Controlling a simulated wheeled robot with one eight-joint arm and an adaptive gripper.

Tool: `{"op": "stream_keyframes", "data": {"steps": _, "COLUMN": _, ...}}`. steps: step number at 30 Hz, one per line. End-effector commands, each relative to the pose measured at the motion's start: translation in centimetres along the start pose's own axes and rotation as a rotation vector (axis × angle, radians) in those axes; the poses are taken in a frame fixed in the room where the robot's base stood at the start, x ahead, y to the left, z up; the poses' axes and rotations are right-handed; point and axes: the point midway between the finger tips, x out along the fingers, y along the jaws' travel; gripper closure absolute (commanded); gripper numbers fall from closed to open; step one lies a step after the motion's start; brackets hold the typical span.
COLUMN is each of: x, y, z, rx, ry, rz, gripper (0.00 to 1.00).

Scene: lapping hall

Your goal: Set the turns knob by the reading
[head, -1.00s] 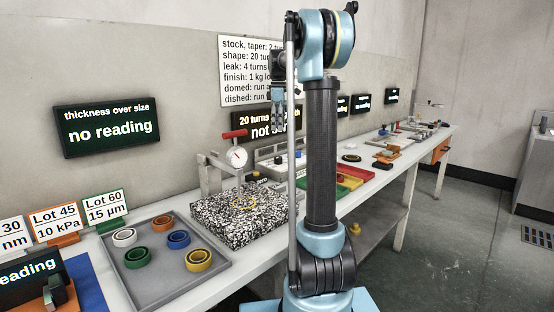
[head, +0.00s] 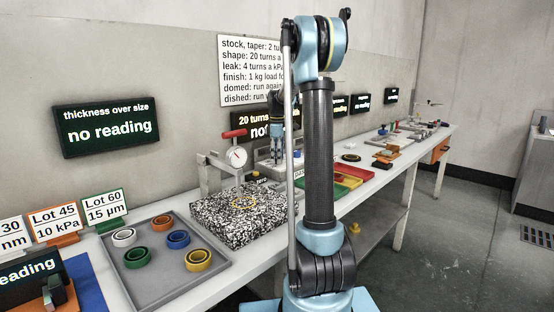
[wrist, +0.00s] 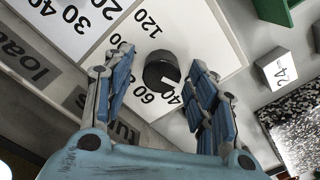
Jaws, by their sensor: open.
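The turns knob (wrist: 162,72) is black and round with a notch. It sits on a white dial plate (wrist: 214,50) marked 40, 60 and 120, beside a partly covered "turns" label (wrist: 118,130). My gripper (wrist: 160,62) is open, its fingers on either side of the knob and apart from it. In the head view my gripper (head: 277,155) points down over the control panel (head: 265,170), and the knob cannot be made out. The thickness display (head: 106,130) says "no reading". A "20 turns" display (head: 250,126) is partly hidden by my arm.
A wall sheet (head: 240,70) lists turns rules, its right side hidden. A grey tray (head: 140,287) holds several coloured rings.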

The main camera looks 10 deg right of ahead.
Motion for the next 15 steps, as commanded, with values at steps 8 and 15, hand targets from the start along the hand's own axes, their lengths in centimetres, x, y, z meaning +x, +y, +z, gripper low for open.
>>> {"op": "stream_keyframes", "data": {"steps": 8, "x": 0.32, "y": 0.00, "z": 0.02, "rx": 0.000, "ry": 0.000, "rz": 0.000, "gripper": 0.48}}
{"op": "stream_keyframes", "data": {"steps": 15, "x": 0.30, "y": 0.01, "z": 0.03, "rx": 0.000, "ry": 0.000, "rz": 0.000, "gripper": 0.89}}
